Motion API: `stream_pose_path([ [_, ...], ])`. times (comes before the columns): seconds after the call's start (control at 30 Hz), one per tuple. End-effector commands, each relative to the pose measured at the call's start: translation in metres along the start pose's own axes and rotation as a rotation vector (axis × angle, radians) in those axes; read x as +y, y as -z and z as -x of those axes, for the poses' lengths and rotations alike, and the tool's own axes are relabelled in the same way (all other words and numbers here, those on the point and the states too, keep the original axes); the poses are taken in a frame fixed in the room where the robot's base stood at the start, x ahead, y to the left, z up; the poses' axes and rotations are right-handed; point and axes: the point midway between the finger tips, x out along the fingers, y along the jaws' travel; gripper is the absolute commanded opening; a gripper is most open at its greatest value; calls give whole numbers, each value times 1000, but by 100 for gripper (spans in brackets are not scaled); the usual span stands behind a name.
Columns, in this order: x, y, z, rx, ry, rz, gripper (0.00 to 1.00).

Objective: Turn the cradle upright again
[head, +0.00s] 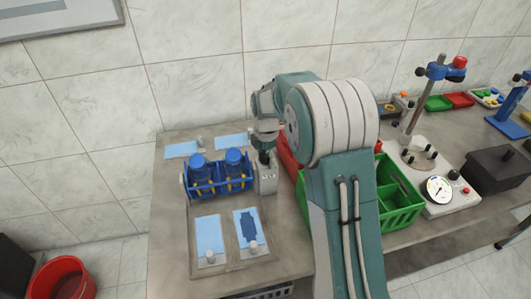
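The blue cradle (205,192) stands on the left part of the bench between a small pale end piece and a grey post (267,182). It holds two dark blue bottles with blue caps (235,157), tops up; any small tilt is too fine to tell. My gripper (264,158) points down at the top of the grey post, just right of the cradle. Its fingers are small and dark, and whether they touch a knob there is unclear. My arm hides the bench behind it.
Light blue mats (209,237) with small pale pieces lie in front of and behind the cradle. A green crate (397,205) and red bin (289,157) stand right, partly behind my arm. A gauge (438,190) and clamp stand (413,110) are farther right. A red bucket (62,280) is on the floor.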

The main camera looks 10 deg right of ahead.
Motion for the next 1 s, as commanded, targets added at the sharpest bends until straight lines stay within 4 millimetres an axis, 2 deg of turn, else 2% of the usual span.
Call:
stream_pose_path([
  [0.43, 0, 0, 1, 1, -1, -503, 89],
  [0.73, 0, 0, 1, 1, -1, -561, 89],
  [0.77, 0, 0, 1, 1, -1, -561, 75],
  [0.8, 0, 0, 1, 1, -1, -560, 57],
  [0.87, 0, 0, 1, 1, -1, -560, 31],
  [0.9, 0, 0, 1, 1, -1, -560, 13],
  [1.0, 1, 0, 0, 1, 0, -559, 13],
])
